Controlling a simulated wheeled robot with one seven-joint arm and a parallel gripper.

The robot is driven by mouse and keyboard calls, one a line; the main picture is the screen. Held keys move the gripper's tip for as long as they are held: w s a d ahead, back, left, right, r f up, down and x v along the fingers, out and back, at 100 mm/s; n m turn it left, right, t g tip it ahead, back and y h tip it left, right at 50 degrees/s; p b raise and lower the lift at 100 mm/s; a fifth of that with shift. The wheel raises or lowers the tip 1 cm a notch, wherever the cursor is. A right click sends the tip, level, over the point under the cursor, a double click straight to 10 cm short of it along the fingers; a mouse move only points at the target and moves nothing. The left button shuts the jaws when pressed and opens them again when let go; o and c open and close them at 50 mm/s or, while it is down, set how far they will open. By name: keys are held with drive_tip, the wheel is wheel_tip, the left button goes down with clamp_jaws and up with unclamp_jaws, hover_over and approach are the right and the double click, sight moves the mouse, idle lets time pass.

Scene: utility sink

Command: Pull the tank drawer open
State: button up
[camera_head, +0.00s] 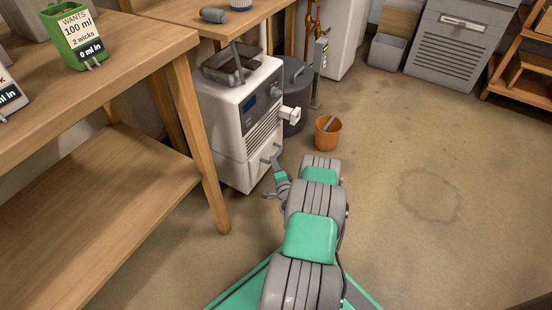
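A white boxy appliance (223,122) stands on the floor beside the wooden bench. Its lower front panel (254,171), which looks like the tank drawer, appears flush with the body. A small grey bar handle (271,153) sits on that panel. My arm reaches forward from the bottom of the picture, and my gripper (275,176) is low, right at the front of the panel, close to the handle. It is small and partly hidden by my wrist, so I cannot tell whether its fingers are open or touch the handle.
An orange bucket (327,134) stands to the right, with a dark grey bin (296,76) behind. The bench leg (200,143) is close on the left. Floor to the right is clear, with a damp stain (428,194).

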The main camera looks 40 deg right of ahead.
sight(275, 155)
drive_tip(key=w+d+b, duration=0.1)
drive_tip(key=w+d+f+b, duration=0.1)
drive_tip(key=w+d, duration=0.1)
drive_tip(key=shift+w+d, duration=0.45)
drive_tip(key=shift+w, duration=0.45)
drive_tip(key=shift+c, duration=0.4)
clamp_jaws()
drive_tip(key=shift+r, duration=0.1)
